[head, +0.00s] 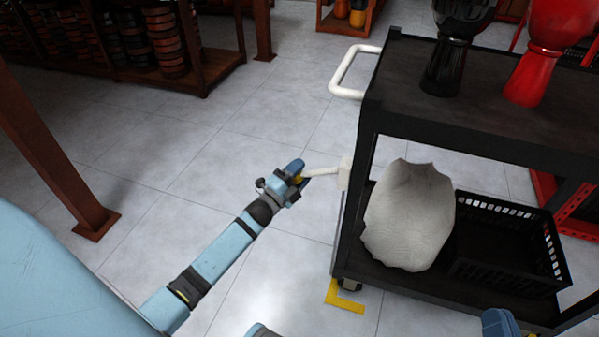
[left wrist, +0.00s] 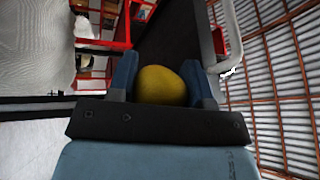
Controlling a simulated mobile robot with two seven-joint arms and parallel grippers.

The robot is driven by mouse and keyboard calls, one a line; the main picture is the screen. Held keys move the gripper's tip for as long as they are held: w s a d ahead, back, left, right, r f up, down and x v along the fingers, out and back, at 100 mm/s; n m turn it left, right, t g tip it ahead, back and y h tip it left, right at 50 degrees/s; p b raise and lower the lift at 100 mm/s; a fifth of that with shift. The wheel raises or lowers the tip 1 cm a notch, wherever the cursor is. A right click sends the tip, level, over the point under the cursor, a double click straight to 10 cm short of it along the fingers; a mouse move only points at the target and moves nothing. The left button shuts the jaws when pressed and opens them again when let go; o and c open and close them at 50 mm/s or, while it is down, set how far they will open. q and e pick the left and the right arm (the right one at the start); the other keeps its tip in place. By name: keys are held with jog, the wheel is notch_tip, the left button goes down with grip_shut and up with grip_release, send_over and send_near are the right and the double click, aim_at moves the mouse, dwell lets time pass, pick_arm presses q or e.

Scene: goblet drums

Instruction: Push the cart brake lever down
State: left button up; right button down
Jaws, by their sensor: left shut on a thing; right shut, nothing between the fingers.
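The cart (head: 352,215) is black with two shelves and stands at the right in the head view. Its brake lever (head: 324,172) is a white arm sticking out to the left from a white block on the cart's near-left post. It looks roughly level. My left gripper (head: 300,172) is shut on the lever's yellow end knob, and this knob (left wrist: 162,86) shows between the blue fingers in the left wrist view. My right gripper (head: 499,323) shows only in part at the bottom edge, in front of the cart's lower shelf, shut and empty.
A black and a red goblet drum (head: 535,75) stand on the cart's top. A pale sack (head: 408,215) and a black basket (head: 505,240) are on its lower shelf. A yellow floor mark (head: 345,300) lies by the wheel. A wooden post (head: 60,165) stands left; floor between is clear.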

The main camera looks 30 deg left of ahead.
pick_arm(q)
jog(key=shift+f, duration=0.15)
jog(key=o, duration=1.3)
jog(key=p+v, duration=0.3)
jog(key=v, duration=1)
jog(key=shift+s+f, duration=0.1)
jog(key=shift+s, duration=0.25)
pick_arm(e)
jog(key=shift+t, duration=0.8)
jog(key=r, duration=0.4)
jog(key=shift+s+d, duration=0.15)
jog(key=shift+d, duration=0.05)
